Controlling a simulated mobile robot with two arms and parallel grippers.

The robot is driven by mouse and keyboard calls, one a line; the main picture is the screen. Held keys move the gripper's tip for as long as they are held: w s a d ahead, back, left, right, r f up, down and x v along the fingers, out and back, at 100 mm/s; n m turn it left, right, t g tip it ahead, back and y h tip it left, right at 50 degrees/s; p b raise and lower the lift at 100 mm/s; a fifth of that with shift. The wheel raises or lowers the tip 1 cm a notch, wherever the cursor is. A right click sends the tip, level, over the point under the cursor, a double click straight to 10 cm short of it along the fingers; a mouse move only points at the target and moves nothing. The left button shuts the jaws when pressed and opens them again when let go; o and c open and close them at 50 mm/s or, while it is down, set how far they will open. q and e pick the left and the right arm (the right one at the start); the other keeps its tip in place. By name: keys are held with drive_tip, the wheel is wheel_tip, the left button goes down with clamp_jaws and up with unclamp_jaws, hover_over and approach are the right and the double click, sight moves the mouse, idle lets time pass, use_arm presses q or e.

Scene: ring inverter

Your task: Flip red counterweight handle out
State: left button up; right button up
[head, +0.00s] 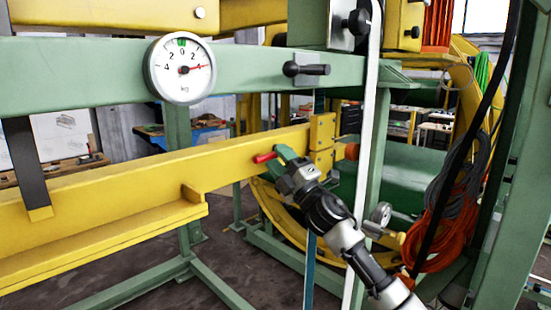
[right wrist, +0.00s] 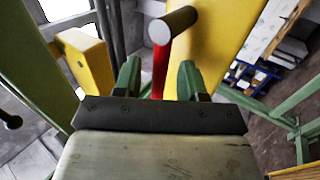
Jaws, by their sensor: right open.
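The red counterweight handle (head: 265,158) shows as a short red bar sticking out to the left beside the yellow beam, near the beam's right end. My right gripper (head: 283,154) has green fingers and is at the handle, coming from the lower right. In the right wrist view, the fingers of my right gripper (right wrist: 160,78) are apart. The red handle (right wrist: 159,72) shows between them, with a grey round-ended cylinder (right wrist: 172,27) above it. I cannot tell whether a finger touches the handle. My left gripper is not in view.
The yellow beam (head: 110,173) runs across behind the handle. A green crossbar (head: 245,65) above it carries a round dial gauge (head: 181,69) and a black-knobbed lever (head: 305,70). A pale vertical strip (head: 372,140) and coiled orange cables (head: 440,235) stand right of my gripper.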

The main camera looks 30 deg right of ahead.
drive_tip(key=b+v, duration=0.3)
drive_tip(key=v, duration=0.6)
drive_tip(key=shift+b, duration=0.4)
drive_tip(key=shift+d, duration=0.1)
